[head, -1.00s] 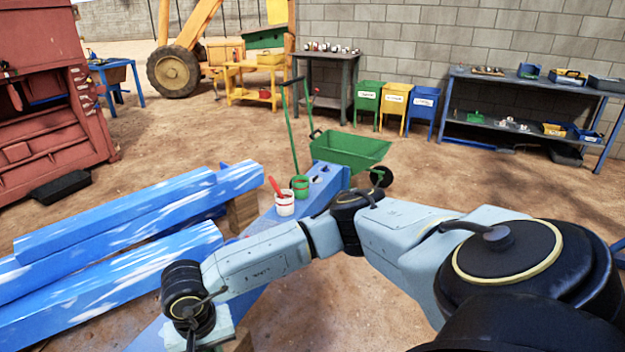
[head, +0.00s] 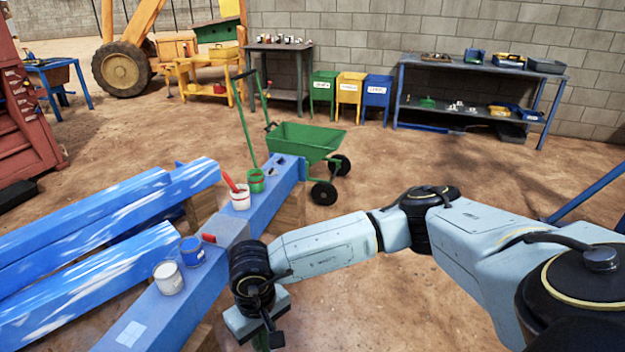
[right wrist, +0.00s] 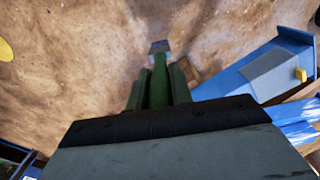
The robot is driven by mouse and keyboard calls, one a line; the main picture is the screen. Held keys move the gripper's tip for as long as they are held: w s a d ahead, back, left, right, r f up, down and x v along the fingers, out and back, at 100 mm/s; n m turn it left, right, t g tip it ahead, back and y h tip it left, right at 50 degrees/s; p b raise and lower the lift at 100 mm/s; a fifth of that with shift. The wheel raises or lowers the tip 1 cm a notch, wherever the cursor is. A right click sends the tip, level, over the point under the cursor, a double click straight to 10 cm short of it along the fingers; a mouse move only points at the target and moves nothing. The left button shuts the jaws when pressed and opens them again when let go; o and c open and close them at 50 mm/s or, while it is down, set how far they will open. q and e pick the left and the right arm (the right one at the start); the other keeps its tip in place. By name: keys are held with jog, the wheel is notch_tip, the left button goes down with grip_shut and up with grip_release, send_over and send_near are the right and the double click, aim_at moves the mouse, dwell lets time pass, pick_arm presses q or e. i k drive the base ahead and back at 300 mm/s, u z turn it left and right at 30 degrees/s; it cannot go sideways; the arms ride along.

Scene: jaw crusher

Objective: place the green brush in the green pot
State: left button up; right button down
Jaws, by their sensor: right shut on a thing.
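The green pot (head: 256,181) stands upright on the far part of a blue beam (head: 281,189), just behind a white pot. My right gripper (head: 266,338) is low in the head view, beside the right edge of the beam's near part, well short of the green pot. In the head view the brush is mostly hidden by the gripper. My left gripper is not in view.
On the beam stand a white pot (head: 240,200) with a red brush, a blue pot (head: 192,251) and another white pot (head: 168,278). A red-handled tool (head: 209,238) lies near them. Blue-white beams (head: 90,235) lie left. A green wheelbarrow (head: 306,141) stands behind.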

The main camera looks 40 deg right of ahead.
aim_at(257, 188)
jog(key=z, duration=2.15)
jog(key=i, duration=2.8)
jog(key=u, duration=2.4)
